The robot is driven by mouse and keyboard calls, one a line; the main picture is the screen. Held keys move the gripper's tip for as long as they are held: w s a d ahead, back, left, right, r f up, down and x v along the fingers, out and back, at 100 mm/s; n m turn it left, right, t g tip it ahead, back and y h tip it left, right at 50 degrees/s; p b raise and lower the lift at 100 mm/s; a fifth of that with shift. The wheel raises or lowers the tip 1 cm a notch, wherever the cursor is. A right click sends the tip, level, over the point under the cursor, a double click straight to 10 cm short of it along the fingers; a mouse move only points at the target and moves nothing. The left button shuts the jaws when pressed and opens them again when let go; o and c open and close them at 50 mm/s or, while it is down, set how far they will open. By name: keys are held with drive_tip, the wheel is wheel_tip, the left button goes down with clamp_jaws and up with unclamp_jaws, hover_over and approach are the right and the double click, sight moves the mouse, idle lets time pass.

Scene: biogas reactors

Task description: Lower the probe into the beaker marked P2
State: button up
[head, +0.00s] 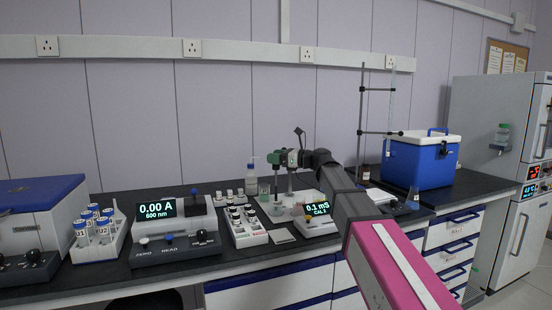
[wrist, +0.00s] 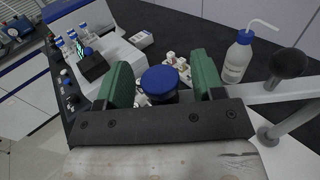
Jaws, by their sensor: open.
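My gripper (head: 281,158) is over the probe stand (head: 291,185) beside the meter (head: 318,209) that reads 0.1 mS. In the wrist view its two green fingers (wrist: 163,82) stand apart, one on each side of a round blue cap (wrist: 160,80). The cap looks like the top of the probe; whether the fingers touch it I cannot tell. The probe's lower part is hidden below the gripper. Small pale vessels (head: 277,208) stand at the stand's foot, partly hidden. I cannot read a P2 mark on any beaker.
A white rack of small bottles (head: 246,227) and a wash bottle (head: 252,178) are close to the stand; the wash bottle also shows in the wrist view (wrist: 237,58). A photometer (head: 173,228) is left. A blue cooler box (head: 420,160) and a rod stand (head: 361,130) are right.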

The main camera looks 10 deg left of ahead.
clamp_jaws()
wheel_tip(320, 180, up, 8)
drive_tip(key=shift+r, duration=0.15)
drive_tip(key=shift+w, duration=0.1)
unclamp_jaws()
drive_tip(key=s+d, duration=0.1)
drive_tip(key=d, duration=1)
drive_tip(key=shift+a, duration=0.1)
